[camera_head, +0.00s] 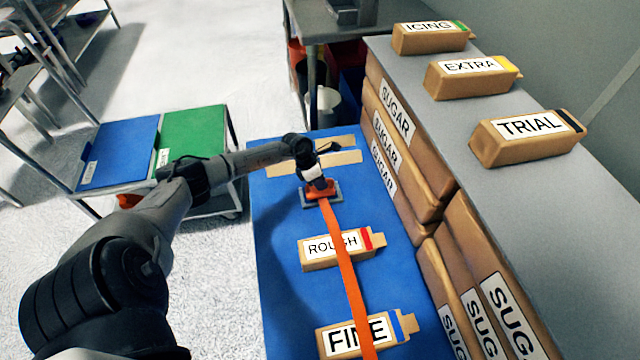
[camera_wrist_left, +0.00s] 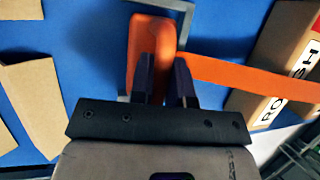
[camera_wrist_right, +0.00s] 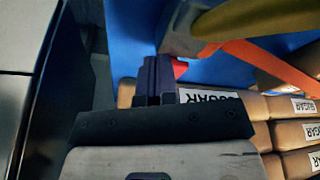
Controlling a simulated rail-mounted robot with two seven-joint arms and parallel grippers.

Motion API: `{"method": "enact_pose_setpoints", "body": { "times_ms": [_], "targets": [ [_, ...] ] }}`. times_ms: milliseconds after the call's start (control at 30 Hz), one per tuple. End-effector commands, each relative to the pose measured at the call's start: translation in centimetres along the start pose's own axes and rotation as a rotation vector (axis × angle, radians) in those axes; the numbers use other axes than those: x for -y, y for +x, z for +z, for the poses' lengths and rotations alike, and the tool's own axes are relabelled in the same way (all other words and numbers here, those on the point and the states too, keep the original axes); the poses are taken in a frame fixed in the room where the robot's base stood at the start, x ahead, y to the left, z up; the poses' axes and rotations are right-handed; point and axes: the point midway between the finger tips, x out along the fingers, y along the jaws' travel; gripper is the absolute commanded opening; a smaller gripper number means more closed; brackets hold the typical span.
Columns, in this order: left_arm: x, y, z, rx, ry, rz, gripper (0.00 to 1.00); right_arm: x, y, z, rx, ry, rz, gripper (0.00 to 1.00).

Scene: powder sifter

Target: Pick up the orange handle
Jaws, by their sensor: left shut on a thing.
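The orange handle (camera_head: 321,193) is on a small grey frame (camera_head: 306,204) on the blue table, toward its far end. A long orange strip (camera_head: 345,265) runs from it toward the near edge, passing over the ROUGH bag (camera_head: 318,252). My left gripper (camera_head: 316,180) is over the handle from above. In the left wrist view the handle (camera_wrist_left: 150,35) lies between the two fingers (camera_wrist_left: 164,75), which are shut on it. My right gripper (camera_wrist_right: 157,62) shows only in its own wrist view, with its fingers together and no held thing visible between them.
The FINE bag (camera_head: 365,335) lies near the front of the blue table (camera_head: 275,285). Stacked SUGAR bags (camera_head: 395,150) and a grey shelf (camera_head: 590,215) bearing several labelled bags bound the right side. A cart (camera_head: 205,197) with blue and green tops stands at left.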

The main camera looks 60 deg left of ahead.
Motion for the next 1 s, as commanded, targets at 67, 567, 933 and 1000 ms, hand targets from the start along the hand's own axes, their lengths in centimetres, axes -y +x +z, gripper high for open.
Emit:
{"method": "enact_pose_setpoints", "body": {
  "times_ms": [67, 567, 933, 1000],
  "targets": [
    [0.3, -2.2, 0.9, 0.001, 0.002, 0.004, 0.00, -0.1, -1.6, -0.5, 0.001, -0.003, 0.002, 0.00],
    [8.0, -4.1, 7.8, 0.002, 0.002, -0.001, 0.00, -0.4, -6.4, -2.0, 0.000, -0.005, 0.004, 0.00],
    [10.5, -4.3, 9.9, 0.001, 0.000, 0.001, 0.00, -0.1, -7.4, -2.4, -0.001, 0.004, -0.004, 0.00],
    [10.6, -4.3, 9.9, 0.001, 0.000, 0.000, 0.00, -0.1, -7.4, -2.4, -0.001, 0.005, -0.004, 0.00]
  ]
}}
